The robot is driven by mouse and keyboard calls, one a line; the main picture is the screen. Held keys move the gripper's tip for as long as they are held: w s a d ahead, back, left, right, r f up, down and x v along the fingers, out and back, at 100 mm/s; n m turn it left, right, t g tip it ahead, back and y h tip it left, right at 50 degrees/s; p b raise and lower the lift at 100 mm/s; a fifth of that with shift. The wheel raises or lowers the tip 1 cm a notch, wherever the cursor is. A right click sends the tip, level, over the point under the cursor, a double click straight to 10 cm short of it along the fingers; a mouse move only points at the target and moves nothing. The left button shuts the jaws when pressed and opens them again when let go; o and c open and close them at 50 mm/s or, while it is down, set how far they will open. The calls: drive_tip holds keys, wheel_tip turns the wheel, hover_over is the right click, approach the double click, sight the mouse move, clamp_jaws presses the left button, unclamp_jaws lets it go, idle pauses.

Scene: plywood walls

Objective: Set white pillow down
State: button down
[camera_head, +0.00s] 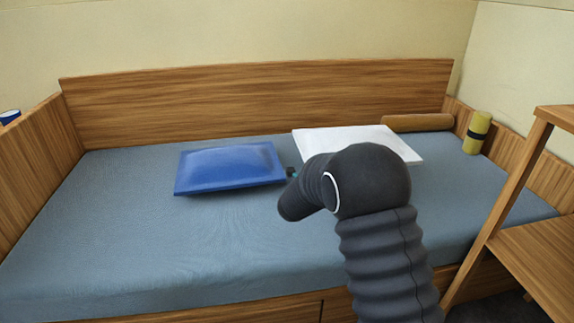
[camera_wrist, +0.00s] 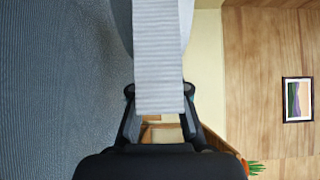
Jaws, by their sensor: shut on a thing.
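The white pillow (camera_head: 345,138) shows in the head view over the back right of the bed, partly hidden by my arm. In the wrist view the white pillow (camera_wrist: 158,50) runs up from between the fingers of my gripper (camera_wrist: 159,92), which is shut on its near end. My gripper is mostly hidden behind my arm in the head view. The blue-grey mattress (camera_head: 110,235) lies below. I cannot tell whether the pillow touches it.
A blue pillow (camera_head: 230,168) lies left of the white one. A brown bolster (camera_head: 417,122) and a yellow cylinder (camera_head: 477,132) are at the right end. A wooden headboard (camera_head: 255,100) runs behind. A wooden frame (camera_head: 510,185) stands right. The mattress's left and front are clear.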

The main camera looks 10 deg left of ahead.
drive_tip(key=s+a+n+t+y+b, duration=0.1)
drive_tip(key=s+a+n+y+b, duration=0.35)
drive_tip(key=a, duration=1.15)
drive_tip(key=s+a+n+y+b, duration=0.1)
drive_tip(key=s+a+n+y, duration=0.4)
drive_tip(key=a, duration=1.1)
drive_tip(key=s+a+n+g+y+b, duration=0.4)
drive_tip(key=s+a+y, duration=0.7)
drive_tip(key=s+a, duration=0.95)
drive_tip(key=shift+h, duration=0.25)
drive_tip(key=s+a+f, duration=0.4)
drive_tip(key=a, duration=0.1)
drive_tip(key=s+a+f, duration=0.2)
drive_tip(key=a, duration=0.1)
drive_tip(key=shift+s+a+b, duration=0.25)
drive_tip(key=shift+s+b, duration=0.05)
drive_tip(key=shift+s, duration=0.05)
drive_tip(key=shift+s+a+f, duration=0.25)
drive_tip(key=shift+a, duration=0.1)
drive_tip(key=shift+f+b, duration=0.45)
drive_tip(key=shift+f, duration=1.7)
drive_tip(key=c, duration=1.2)
unclamp_jaws()
drive_tip(key=shift+f, duration=0.1)
